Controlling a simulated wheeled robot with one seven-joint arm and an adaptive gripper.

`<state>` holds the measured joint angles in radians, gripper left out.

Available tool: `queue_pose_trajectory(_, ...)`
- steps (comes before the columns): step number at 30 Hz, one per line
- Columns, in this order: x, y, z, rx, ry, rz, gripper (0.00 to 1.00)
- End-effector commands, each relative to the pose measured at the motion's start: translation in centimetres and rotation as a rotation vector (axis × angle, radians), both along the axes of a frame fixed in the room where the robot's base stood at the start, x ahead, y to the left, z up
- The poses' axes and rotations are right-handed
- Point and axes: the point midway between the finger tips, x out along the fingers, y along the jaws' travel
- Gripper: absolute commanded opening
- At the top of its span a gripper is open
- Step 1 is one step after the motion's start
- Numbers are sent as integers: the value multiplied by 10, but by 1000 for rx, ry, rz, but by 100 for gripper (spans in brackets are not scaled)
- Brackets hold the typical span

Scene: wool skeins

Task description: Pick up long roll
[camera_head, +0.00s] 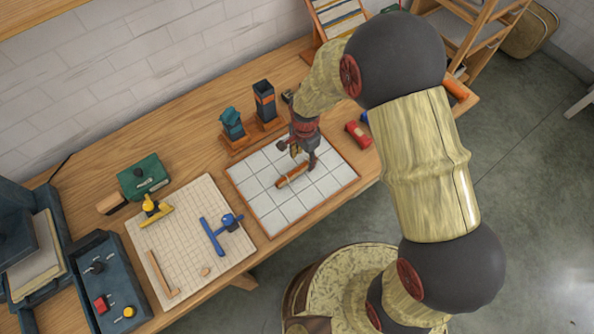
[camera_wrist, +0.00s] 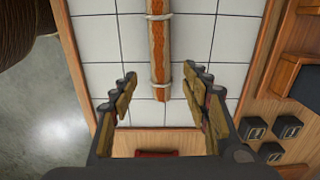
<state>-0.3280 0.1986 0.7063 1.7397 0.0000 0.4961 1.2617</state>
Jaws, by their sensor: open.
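The long roll (camera_head: 292,175) is a slim orange-brown roll with pale ties, lying on the white tiled board (camera_head: 259,205). In the wrist view the roll (camera_wrist: 160,50) runs up the picture, with one end near the level of my fingertips and the other past the top edge. My gripper (camera_head: 298,155) is over the board close to the roll. In the wrist view my gripper (camera_wrist: 160,82) is open and empty, with one finger on each side of the roll's line and clear gaps between.
A red block (camera_head: 358,134) lies right of the tiled board. Dark teal holders (camera_head: 264,101) stand behind it. A gridded board (camera_head: 190,265) with a blue T-shaped tool (camera_head: 213,236) and a yellow tool (camera_head: 153,209) is at left. A dark tray (camera_head: 110,285) stands further left.

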Motion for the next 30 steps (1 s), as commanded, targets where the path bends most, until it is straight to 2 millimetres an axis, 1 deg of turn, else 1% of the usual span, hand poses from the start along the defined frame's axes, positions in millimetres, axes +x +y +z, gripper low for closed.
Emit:
queue_pose_trajectory(9, 0, 3, -42, -1, 3, 1, 47)
queue_pose_trajectory(12, 1, 4, -48, 0, 0, 1, 47)
queue_pose_trajectory(18, 1, 4, -48, 0, 0, 1, 47)
queue_pose_trajectory(30, 0, 3, -48, -1, 1, 2, 24)
